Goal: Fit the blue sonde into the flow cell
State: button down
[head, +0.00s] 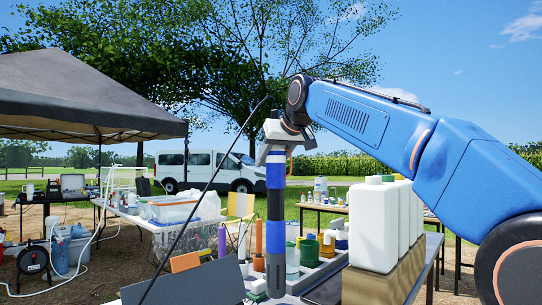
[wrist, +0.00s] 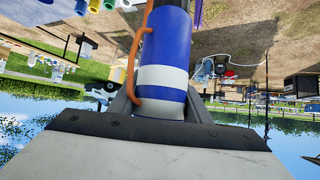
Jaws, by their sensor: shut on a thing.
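The blue sonde (head: 276,178) hangs upright from my gripper (head: 275,150) in the head view, with blue and black sections along its long body. My gripper is shut on its upper end. The wrist view shows the sonde (wrist: 168,40) between the fingers (wrist: 160,105), with a white band and an orange cable looped beside it. The sonde's lower end is down among the items on the near table. A clear cylinder (head: 292,262) stands just right of it and may be the flow cell; I cannot tell for sure. Whether they touch is unclear.
White bottles (head: 374,228) stand in a row on a cardboard box at right. A grey tray (head: 325,268) holds several jars. An orange cylinder (head: 258,238) and a purple one (head: 221,240) are left of the sonde. A dark panel (head: 190,285) stands in front left.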

aim_at(280, 156)
jog(key=shift+f, duration=1.55)
jog(key=c, duration=1)
grip_release()
jog(key=shift+f, duration=0.2)
jog(key=shift+r, duration=0.1)
jog(key=shift+s+d+r, duration=0.1)
jog(key=shift+s+r, duration=0.1)
jog(key=v, duration=1.1)
jog(key=shift+s+r, duration=0.1)
jog(key=shift+s, duration=0.15)
